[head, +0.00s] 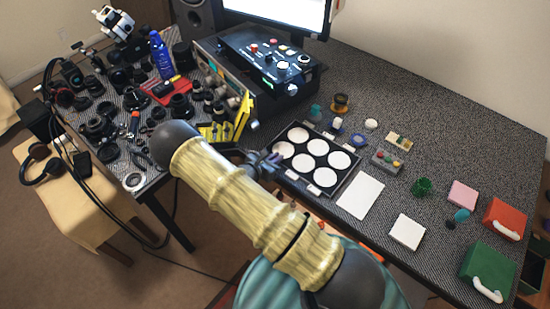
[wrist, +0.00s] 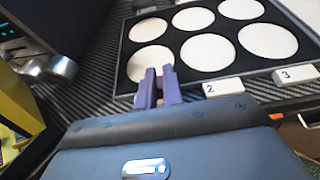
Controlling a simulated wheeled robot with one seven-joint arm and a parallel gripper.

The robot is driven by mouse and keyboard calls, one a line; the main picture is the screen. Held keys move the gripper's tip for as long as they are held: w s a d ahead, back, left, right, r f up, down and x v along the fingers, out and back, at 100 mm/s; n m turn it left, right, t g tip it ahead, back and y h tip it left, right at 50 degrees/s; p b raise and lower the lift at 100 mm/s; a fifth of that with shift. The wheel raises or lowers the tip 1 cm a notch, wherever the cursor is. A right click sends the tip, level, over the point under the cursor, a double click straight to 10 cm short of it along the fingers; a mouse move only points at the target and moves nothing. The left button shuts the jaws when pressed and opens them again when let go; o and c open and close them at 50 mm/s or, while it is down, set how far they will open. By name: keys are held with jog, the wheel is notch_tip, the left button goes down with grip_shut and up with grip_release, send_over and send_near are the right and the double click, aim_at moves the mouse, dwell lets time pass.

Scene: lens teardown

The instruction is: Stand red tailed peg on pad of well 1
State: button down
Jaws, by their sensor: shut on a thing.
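My gripper (wrist: 159,88) has purple fingers drawn close together over the near edge of the front-left pad. A small reddish bit of the red tailed peg (wrist: 160,101) shows between the fingers; the rest of it is hidden. In the head view my gripper (head: 271,160) is at the left end of the black tray (head: 353,184). The pad of well 1 (wrist: 148,62) is the front-left white disc, left of the well labelled 2, and looks bare where visible. Its number label is hidden behind my gripper. I cannot tell whether the peg touches the pad.
The tray holds several white discs in two rows. A dark instrument box (head: 262,65) and a yellow part (head: 243,115) stand to the left. A white sheet (head: 361,195), a white block (head: 407,232) and small coloured parts lie to the right. Lens parts crowd the left table.

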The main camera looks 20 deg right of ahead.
jog(key=shift+f+b, duration=0.3)
jog(key=shift+f, duration=0.25)
jog(key=c, duration=1.5)
grip_release()
jog(key=shift+w, duration=0.1)
jog(key=shift+o, duration=0.2)
jog(key=b+v, duration=0.2)
jog(key=v, duration=1.5)
jog(key=shift+a, duration=0.15)
